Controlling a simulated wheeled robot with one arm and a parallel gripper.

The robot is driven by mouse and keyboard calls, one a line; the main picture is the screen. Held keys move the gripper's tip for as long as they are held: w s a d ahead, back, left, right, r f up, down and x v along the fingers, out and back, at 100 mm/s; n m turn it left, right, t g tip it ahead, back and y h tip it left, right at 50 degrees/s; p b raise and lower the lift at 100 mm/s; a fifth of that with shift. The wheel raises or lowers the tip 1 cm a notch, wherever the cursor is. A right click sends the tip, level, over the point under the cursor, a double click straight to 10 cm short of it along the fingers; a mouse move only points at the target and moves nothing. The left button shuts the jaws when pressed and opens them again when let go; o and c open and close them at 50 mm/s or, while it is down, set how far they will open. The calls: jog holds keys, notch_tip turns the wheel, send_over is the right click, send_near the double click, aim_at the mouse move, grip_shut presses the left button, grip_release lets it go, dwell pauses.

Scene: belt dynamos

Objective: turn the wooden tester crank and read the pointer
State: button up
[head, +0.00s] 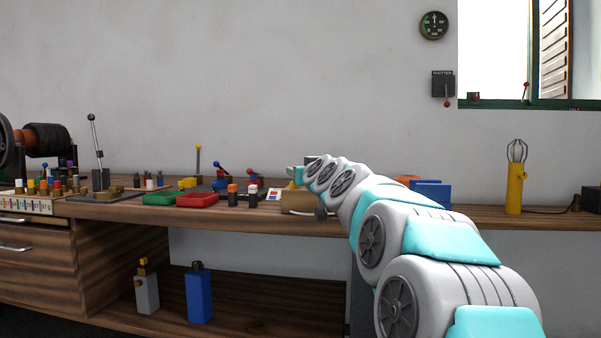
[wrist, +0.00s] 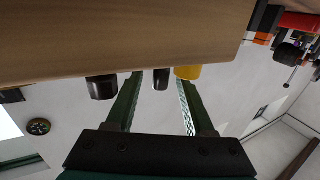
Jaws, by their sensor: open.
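A light wooden box (head: 298,204), which looks like the tester, sits at the front edge of the bench, left of my arm. A dark round knob (head: 321,212) shows on its right end; I cannot tell whether it is the crank. In the wrist view a wooden body (wrist: 120,35) fills the top, with black knobs (wrist: 102,88) and a yellow piece (wrist: 188,72) at its edge. My gripper (wrist: 160,86) is open, its green fingers either side of a small black knob (wrist: 160,79); contact is unclear. In the head view my gripper (head: 296,173) is partly hidden. No tester pointer is readable.
A blue box (head: 432,193) lies behind my arm. A yellow lamp (head: 515,188) stands right. A round gauge (head: 433,25) hangs on the wall. The bench between arm and lamp is clear.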

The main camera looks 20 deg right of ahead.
jog(key=s+a, duration=0.1)
jog(key=s, duration=0.6)
jog(key=shift+a, duration=0.1)
